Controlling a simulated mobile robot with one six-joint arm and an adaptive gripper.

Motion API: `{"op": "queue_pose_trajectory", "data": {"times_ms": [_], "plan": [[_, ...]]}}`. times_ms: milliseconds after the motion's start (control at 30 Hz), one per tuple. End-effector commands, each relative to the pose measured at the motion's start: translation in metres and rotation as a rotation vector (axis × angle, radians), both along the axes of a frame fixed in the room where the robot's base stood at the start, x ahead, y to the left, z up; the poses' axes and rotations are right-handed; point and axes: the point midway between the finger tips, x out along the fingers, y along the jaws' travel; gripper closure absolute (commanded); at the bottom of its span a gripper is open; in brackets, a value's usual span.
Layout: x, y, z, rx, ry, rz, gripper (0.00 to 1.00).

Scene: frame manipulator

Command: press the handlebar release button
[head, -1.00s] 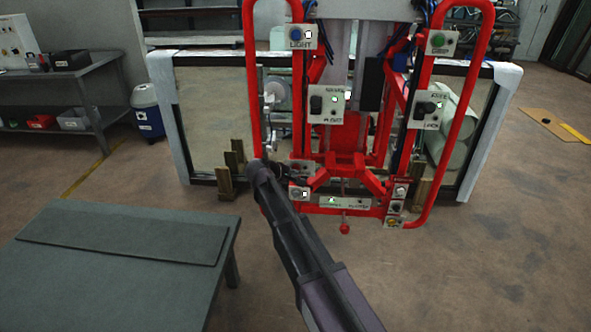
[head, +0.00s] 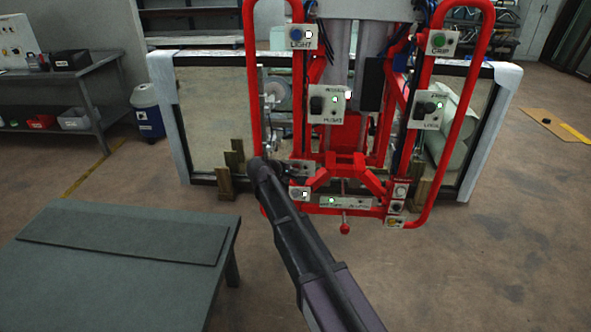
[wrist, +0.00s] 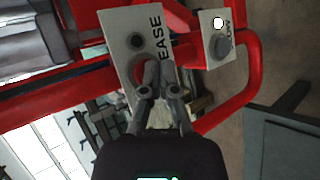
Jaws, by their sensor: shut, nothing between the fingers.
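The release panel (wrist: 135,50) is a pale plate on the red frame, and it shows in the wrist view with the letters "EASE" readable. A round red button (wrist: 141,70) sits on it, partly covered by my fingertips. My gripper (wrist: 157,82) is shut and empty, with its tips over the button's edge. I cannot tell whether they touch it. A small dark round spot (wrist: 137,40) is on the same plate.
A neighbouring plate (wrist: 232,52) with a grey button and lit white lamp sits close by. The red handlebar (head: 254,90) curves beside my arm. Other control plates, such as the light plate (head: 301,37), are higher up. A grey table (head: 130,275) stands front left.

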Motion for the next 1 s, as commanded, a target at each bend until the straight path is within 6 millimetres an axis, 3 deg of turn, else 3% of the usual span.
{"op": "queue_pose_trajectory", "data": {"times_ms": [1000], "plan": [[0.0094, 0.0, 0.0, 0.001, 0.0, 0.001, 1.0]]}}
